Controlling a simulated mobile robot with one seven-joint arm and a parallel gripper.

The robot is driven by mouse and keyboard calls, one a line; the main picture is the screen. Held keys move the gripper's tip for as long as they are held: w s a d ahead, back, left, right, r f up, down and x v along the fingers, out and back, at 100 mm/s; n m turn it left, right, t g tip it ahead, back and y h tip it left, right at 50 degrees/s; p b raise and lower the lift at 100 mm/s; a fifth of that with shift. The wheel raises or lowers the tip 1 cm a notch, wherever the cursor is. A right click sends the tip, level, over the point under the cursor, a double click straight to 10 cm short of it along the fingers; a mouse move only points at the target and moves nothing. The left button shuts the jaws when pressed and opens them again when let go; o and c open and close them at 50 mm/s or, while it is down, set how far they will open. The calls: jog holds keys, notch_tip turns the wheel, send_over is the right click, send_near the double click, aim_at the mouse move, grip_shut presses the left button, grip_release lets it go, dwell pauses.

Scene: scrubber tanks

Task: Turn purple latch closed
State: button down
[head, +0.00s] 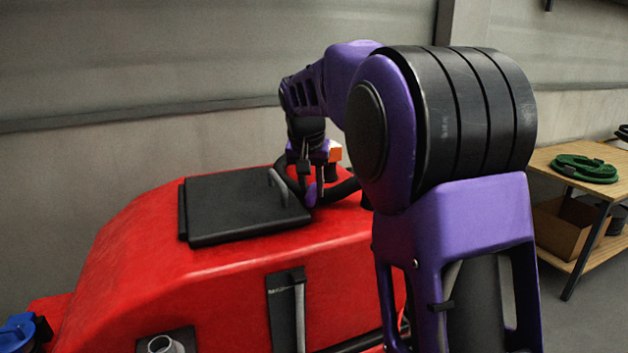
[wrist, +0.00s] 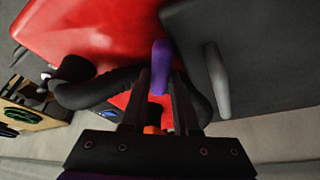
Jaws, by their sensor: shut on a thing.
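The purple latch (wrist: 161,62) shows in the wrist view between the two black fingers of my gripper (wrist: 162,85). The fingers are shut on it, and its rounded end sticks out past their tips. In the head view the latch (head: 311,193) is a small purple piece beside the black lid on top of the red tank (head: 150,260). My gripper (head: 310,185) points down onto it there. The latch's base is hidden by the fingers.
The black lid (head: 235,207) with a grey handle (head: 278,187) lies flat right next to the gripper. A black hose (wrist: 95,88) curves close behind the fingers. A wooden table (head: 555,165) with green coiled items (head: 585,168) stands at the right. Grey walls stand behind.

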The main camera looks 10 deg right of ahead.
jog(key=m, duration=0.2)
jog(key=m+h+p, duration=0.1)
jog(key=m+g+p, duration=0.1)
jog(key=m, duration=0.1)
jog(key=shift+w+a+r+m+h, duration=0.1)
jog(key=shift+w+a+m+h, duration=0.2)
jog(key=shift+a+h, duration=0.1)
jog(key=m, duration=0.2)
jog(key=m+g, duration=0.1)
jog(key=m, duration=0.1)
jog(key=m+g+h, duration=0.1)
jog(key=shift+w+a+m, duration=0.15)
jog(key=shift+w+m, duration=0.2)
jog(key=shift+m, duration=0.05)
jog(key=c, duration=0.7)
grip_release()
jog(key=shift+o, duration=0.2)
jog(key=w+v, duration=0.1)
jog(key=v, duration=1)
jog(key=shift+s+a+r, duration=0.2)
jog(key=shift+s+r, duration=0.2)
jog(key=shift+r, duration=0.1)
